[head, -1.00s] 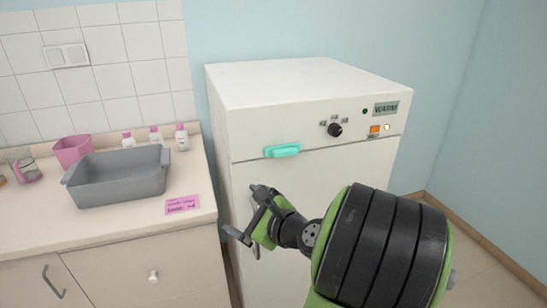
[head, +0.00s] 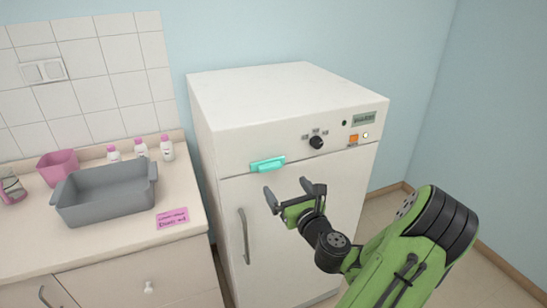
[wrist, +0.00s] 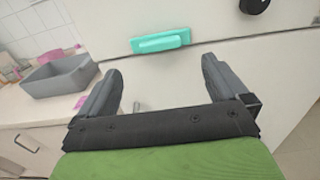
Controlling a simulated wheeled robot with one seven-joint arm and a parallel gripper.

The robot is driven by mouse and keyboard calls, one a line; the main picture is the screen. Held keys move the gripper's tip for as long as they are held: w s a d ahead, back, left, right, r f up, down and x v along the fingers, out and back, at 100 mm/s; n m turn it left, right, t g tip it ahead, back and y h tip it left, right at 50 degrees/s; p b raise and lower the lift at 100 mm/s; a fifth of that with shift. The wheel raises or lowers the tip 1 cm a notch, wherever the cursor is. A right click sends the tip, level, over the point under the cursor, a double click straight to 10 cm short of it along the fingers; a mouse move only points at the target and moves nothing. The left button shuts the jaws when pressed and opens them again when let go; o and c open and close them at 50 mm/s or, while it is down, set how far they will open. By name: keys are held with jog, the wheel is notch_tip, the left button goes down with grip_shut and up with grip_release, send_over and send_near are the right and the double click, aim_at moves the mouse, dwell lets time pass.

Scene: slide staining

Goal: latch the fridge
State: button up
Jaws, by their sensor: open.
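The fridge (head: 300,222) is a white cabinet with its door flush against the body, as far as I can see. A teal latch (head: 267,164) lies across the upper left of the front, at the seam between door and top panel. It also shows in the wrist view (wrist: 161,42), ahead of the fingers. A grey vertical handle (head: 244,236) is on the door's left side. My gripper (head: 291,192) is open and empty, just below and right of the latch, apart from it. I cannot tell whether the latch is engaged.
The top panel has a black knob (head: 316,142), an orange switch (head: 353,139) and a small display (head: 364,118). A counter at left holds a grey basin (head: 106,194), a pink container (head: 58,167), several bottles and a pink label (head: 172,218). Floor shows right of the fridge.

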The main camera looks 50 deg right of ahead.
aim_at(271, 168)
jog(key=p+x, duration=0.4)
jog(key=x, duration=0.4)
jog(key=shift+w+d+r+p, duration=0.15)
jog(key=shift+w+p, duration=0.15)
jog(key=shift+w, duration=0.05)
jog(key=shift+w+d, duration=0.25)
jog(key=shift+w, duration=0.05)
jog(key=c, duration=1)
